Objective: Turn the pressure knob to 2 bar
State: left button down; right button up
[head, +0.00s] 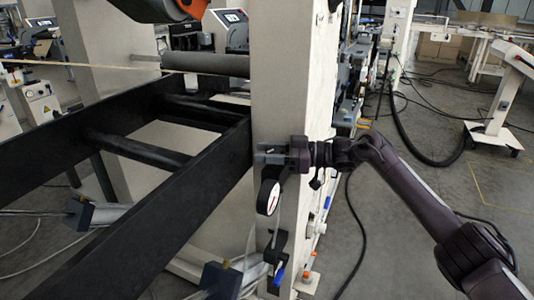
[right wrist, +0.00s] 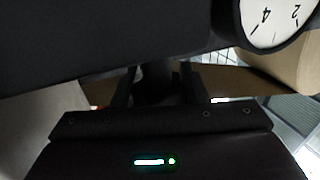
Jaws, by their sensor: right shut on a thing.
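My right gripper (head: 270,154) is at the pale machine column, just above the round pressure gauge (head: 268,197). It is shut on the pressure knob, a dark piece (right wrist: 155,80) between the two fingers in the right wrist view; the head view hides the knob. The gauge has a white face and black rim. Part of its dial (right wrist: 272,20) shows at the top right of the right wrist view, with the figures 4 and 2 upside down. I cannot read the pressure. My left gripper is not in view.
A pale upright machine column (head: 290,80) stands in front of me. A long black frame beam (head: 150,220) runs in from the left to the column. Below the gauge are a dark valve with a blue part (head: 278,272) and hoses. The floor to the right has a loose cable (head: 350,240).

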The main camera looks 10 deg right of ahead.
jog(key=o, duration=1)
jog(key=shift+d, duration=0.3)
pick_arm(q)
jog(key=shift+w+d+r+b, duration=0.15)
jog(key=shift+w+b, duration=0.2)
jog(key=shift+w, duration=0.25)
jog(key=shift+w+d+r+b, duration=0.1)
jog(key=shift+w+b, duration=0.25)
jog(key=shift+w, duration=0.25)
pick_arm(e)
jog(key=v, duration=0.7)
jog(key=shift+s, duration=0.15)
